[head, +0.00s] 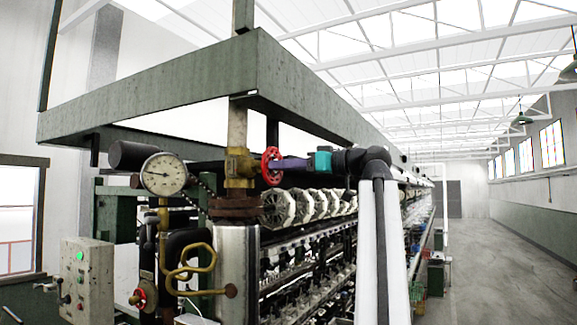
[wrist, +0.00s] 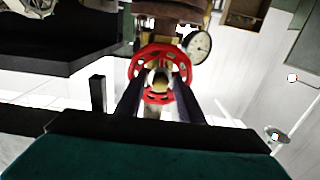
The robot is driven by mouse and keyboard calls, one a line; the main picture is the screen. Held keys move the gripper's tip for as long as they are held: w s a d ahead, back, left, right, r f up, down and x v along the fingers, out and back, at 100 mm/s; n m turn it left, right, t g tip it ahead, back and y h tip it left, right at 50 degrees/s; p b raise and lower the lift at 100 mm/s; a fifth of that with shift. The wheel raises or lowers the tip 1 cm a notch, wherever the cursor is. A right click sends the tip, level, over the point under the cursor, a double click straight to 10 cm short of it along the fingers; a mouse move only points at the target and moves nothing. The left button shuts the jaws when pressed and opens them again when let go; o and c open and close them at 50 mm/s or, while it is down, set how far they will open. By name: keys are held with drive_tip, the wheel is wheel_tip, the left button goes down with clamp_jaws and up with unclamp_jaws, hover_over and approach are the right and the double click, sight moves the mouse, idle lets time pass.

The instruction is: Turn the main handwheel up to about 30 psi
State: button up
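The main handwheel (head: 271,166) is red and spoked, on the side of a brass valve (head: 238,166) on a vertical pipe. It faces the wrist camera, its red rim (wrist: 160,53) around a pale hub. My gripper (head: 280,165) is at the wheel from the right. Its two dark fingers (wrist: 160,82) are spread, one on each side of the hub, with tips at the wheel; I cannot tell if they touch it. The round white pressure gauge (head: 164,174) is left of the valve, its needle pointing roughly left; its numbers are too small to read. The gauge also shows in the wrist view (wrist: 198,45).
A smaller red handwheel (head: 138,298) is low at the left, near curved brass piping (head: 190,268). A control box (head: 88,280) with a green light stands farther left. A green overhead beam (head: 262,65) runs above the valve. The aisle floor (head: 465,270) at right is clear.

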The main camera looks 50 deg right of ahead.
clamp_jaws()
drive_tip(key=c, duration=0.9)
unclamp_jaws()
drive_tip(key=shift+o, duration=0.2)
drive_tip(key=shift+f+n+b, duration=0.15)
drive_tip(key=shift+n+b, duration=0.15)
drive_tip(key=shift+b, duration=0.65)
drive_tip(key=n+b, duration=0.2)
drive_tip(key=b, duration=0.1)
clamp_jaws()
drive_tip(key=shift+f+n, duration=0.1)
drive_tip(key=shift+n, duration=7.6)
